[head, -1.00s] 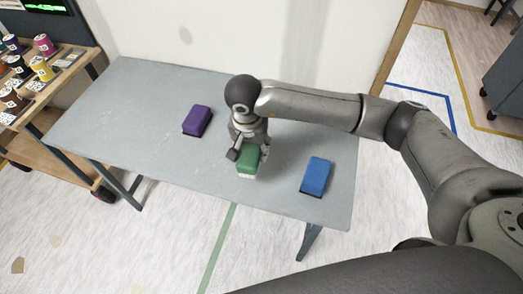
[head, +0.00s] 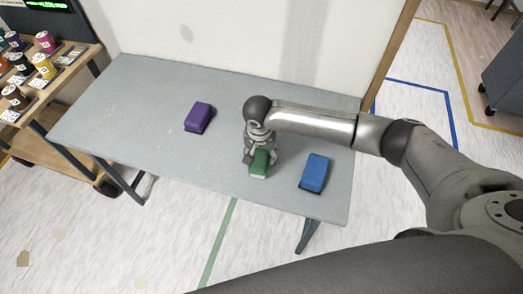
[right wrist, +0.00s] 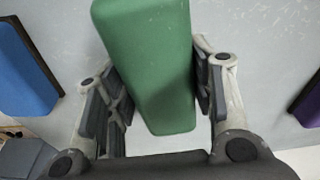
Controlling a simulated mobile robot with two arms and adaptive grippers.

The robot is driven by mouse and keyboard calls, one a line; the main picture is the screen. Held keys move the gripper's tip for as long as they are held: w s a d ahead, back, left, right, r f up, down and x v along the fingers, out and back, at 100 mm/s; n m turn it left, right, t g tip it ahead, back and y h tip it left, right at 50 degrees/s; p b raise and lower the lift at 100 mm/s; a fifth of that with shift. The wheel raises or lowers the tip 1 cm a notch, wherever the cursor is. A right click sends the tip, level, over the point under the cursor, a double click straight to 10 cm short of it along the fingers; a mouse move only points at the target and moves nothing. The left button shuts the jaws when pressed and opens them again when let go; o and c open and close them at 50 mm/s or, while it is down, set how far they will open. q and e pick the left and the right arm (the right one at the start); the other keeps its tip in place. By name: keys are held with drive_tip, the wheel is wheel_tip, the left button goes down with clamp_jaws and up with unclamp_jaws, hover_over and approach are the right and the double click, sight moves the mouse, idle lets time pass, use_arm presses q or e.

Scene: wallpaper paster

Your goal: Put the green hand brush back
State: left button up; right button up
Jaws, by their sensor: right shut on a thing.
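The green hand brush (head: 260,162) is at the front middle of the grey table, between a purple block-shaped brush and a blue one. A pale strip shows under its green top. My right gripper (head: 257,150) comes down over it from above and is shut on it. In the right wrist view the green brush (right wrist: 150,60) lies between the two fingers of the right gripper (right wrist: 158,95). It is at or just above the tabletop; I cannot tell whether it touches. My left gripper is not in view.
The purple brush (head: 199,117) lies to the left and the blue brush (head: 314,173) close by on the right. The grey table (head: 120,120) is otherwise clear. A wooden rack with spools (head: 43,65) stands at the left, and a white wall (head: 230,40) behind.

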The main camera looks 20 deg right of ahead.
drive_tip(key=shift+f, duration=0.3)
drive_tip(key=o, duration=1)
drive_tip(key=shift+o, duration=0.2)
